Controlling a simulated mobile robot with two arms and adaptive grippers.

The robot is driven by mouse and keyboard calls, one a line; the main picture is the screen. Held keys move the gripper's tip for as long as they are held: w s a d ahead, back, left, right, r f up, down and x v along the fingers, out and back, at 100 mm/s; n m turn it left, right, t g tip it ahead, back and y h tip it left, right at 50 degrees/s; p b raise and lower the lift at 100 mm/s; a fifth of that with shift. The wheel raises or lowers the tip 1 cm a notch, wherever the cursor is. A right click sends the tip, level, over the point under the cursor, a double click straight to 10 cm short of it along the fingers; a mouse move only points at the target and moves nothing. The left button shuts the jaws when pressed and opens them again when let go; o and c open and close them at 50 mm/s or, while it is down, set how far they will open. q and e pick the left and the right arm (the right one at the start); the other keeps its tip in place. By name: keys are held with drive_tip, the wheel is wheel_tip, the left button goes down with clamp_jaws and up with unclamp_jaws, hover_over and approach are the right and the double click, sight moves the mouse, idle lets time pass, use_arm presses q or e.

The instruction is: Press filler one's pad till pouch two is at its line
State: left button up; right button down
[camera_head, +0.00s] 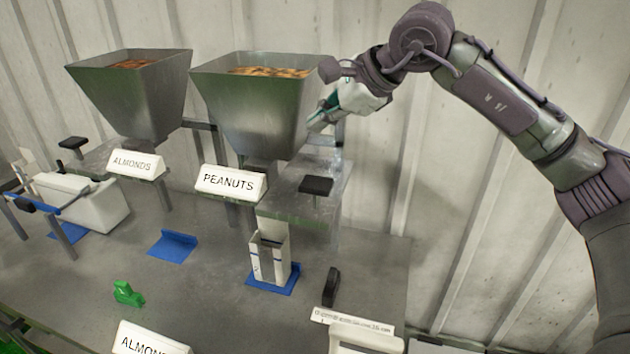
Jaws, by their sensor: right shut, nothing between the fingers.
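Two steel hoppers stand at the back: the left one (145,100) behind an ALMONDS sign (136,164), the right one (250,115) behind a PEANUTS sign (230,183). A black pad (316,185) is on the bench part right of the peanuts hopper. Another black pad (72,143) is left of the almonds hopper. I cannot tell which filler is numbered one. A white pouch (268,260) with blue marks stands upright below the peanuts hopper; its fill level cannot be read. My right gripper (318,122) is shut and empty, right of the peanuts hopper, above its pad and apart from it.
The pouch stands on a blue holder (284,285); an empty blue holder (172,244) is to its left. A green object (128,293), a black upright piece (331,287) and a second ALMONDS sign (150,341) are nearer. A white machine (85,200) is at left. The middle bench is mostly clear.

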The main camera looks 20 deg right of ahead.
sight(320, 184)
drive_tip(key=shift+f, duration=0.1)
wheel_tip(320, 184, down, 8)
drive_tip(key=b, duration=0.5)
drive_tip(key=shift+a, duration=0.1)
drive_tip(key=shift+f+b, duration=0.35)
drive_tip(key=shift+b, duration=0.1)
idle(0.9)
drive_tip(key=shift+f+b, duration=0.35)
drive_tip(key=shift+b, duration=0.2)
drive_tip(key=shift+f+b, duration=1.65)
drive_tip(key=shift+f, duration=0.1)
idle(1.2)
drive_tip(key=shift+r, duration=0.1)
drive_tip(key=shift+r+p, duration=1.25)
drive_tip(key=shift+r, duration=0.8)
